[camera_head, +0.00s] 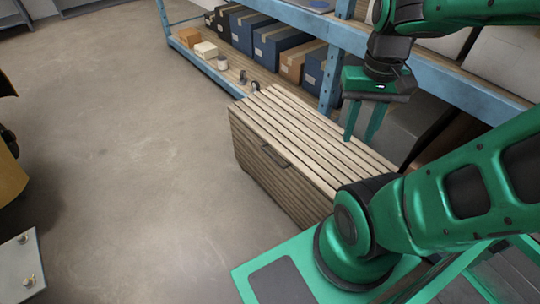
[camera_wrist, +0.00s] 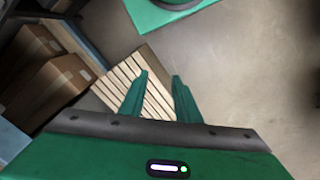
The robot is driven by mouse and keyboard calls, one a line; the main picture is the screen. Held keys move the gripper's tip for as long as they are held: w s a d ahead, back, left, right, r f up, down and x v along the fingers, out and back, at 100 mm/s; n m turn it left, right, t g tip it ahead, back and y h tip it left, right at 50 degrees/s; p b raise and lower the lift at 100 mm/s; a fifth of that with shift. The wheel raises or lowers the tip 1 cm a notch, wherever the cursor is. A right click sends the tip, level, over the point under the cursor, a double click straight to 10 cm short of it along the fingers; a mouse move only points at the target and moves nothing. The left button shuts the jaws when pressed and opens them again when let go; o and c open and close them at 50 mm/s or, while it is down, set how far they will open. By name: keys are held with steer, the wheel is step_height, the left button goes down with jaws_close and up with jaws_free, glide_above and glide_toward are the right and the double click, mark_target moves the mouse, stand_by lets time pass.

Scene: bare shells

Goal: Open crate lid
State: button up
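The wooden slatted crate (camera_head: 275,170) stands on the floor in front of the shelf, with its slatted lid (camera_head: 300,130) lying shut on top. A dark handle (camera_head: 275,155) is on its front face. The lid also shows below my gripper in the wrist view (camera_wrist: 118,88). My gripper (camera_head: 363,138) hangs above the right part of the lid, fingers pointing down. Its two green fingers (camera_wrist: 160,80) are apart with nothing between them, and I see no contact with the lid. The crate's right end is hidden behind my arm.
A blue-framed shelf (camera_head: 330,85) runs behind the crate, with several blue and brown boxes (camera_head: 275,45) on it. Small items (camera_head: 206,49) sit at its left end. Open concrete floor (camera_head: 130,150) lies left of the crate. Cardboard boxes (camera_wrist: 55,90) show left in the wrist view.

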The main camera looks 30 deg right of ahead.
steer(key=shift+w, duration=0.1)
steer(key=w+f+n+g+h, duration=0.1)
steer(key=w+f+h, duration=0.1)
steer(key=w+f, duration=0.45)
steer(key=w+f+g+h, duration=0.2)
steer(key=w+f, duration=0.2)
steer(key=w, duration=0.6)
steer(key=w+f+n+g+h, duration=0.1)
steer(key=w+f+h, duration=0.1)
steer(key=w+f, duration=0.45)
steer(key=w+a+f+n+h, duration=0.2)
steer(key=w+a+f+h, duration=0.25)
steer(key=w+f, duration=0.55)
steer(key=n+t+h, duration=0.5)
steer(key=t, duration=0.2)
glide_toward(274, 158)
steer(key=x, duration=1)
steer(key=shift+w+f, duration=0.1)
steer(key=shift+f, duration=0.3)
jaws_close()
